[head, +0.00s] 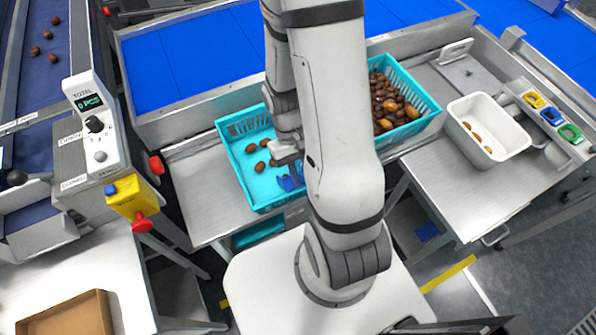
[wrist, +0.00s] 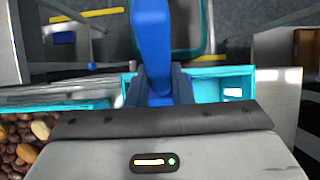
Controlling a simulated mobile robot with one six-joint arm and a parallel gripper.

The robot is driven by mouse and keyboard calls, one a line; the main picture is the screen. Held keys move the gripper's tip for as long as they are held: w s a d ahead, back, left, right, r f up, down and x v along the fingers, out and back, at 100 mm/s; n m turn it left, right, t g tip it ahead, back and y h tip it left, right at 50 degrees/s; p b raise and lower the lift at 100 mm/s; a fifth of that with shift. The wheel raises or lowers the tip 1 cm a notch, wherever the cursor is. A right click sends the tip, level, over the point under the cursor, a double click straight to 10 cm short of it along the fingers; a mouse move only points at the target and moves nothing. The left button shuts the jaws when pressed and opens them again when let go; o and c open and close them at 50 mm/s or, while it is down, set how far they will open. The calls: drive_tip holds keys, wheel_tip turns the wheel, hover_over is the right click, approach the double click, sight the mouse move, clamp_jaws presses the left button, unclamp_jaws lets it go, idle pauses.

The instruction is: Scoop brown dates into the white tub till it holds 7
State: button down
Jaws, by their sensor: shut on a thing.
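The white tub (head: 513,147) stands on the steel table at the right with a few brown dates (head: 477,137) inside. The left teal crate (head: 229,150) holds several loose brown dates (head: 259,167). The right teal crate (head: 420,99) is heaped with brown and lighter dates (head: 390,105), partly hidden by my arm. My gripper (head: 291,163) is over the left crate, shut on a blue scoop (head: 290,183). The scoop's blue handle (wrist: 152,45) rises between the jaws in the wrist view. Whether the scoop holds any dates is hidden.
A counter panel marked TOTAL (head: 91,105) and a yellow box with red knobs (head: 133,196) stand left of the crates. Yellow, blue and green items (head: 552,115) sit in a holder beyond the tub. A cardboard tray (head: 70,318) lies front left.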

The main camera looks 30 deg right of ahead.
wheel_tip(320, 180, down, 2)
drive_tip(key=shift+s+f+b, duration=0.1)
drive_tip(key=shift+f+b, duration=0.05)
drive_tip(key=shift+b, duration=0.55)
drive_tip(key=shift+f+b, duration=0.45)
drive_tip(key=shift+f, duration=0.15)
drive_tip(key=w+f+t+b, duration=0.1)
drive_tip(key=w+t+b, duration=0.1)
drive_tip(key=w, duration=1.2)
drive_tip(key=shift+w+f+t+b, duration=0.2)
drive_tip(key=shift+w+t+b, duration=0.15)
drive_tip(key=shift+t, duration=0.25)
wheel_tip(320, 180, up, 16)
drive_tip(key=p, duration=1)
drive_tip(key=shift+s+p, duration=0.2)
drive_tip(key=shift+p, duration=0.2)
idle(0.9)
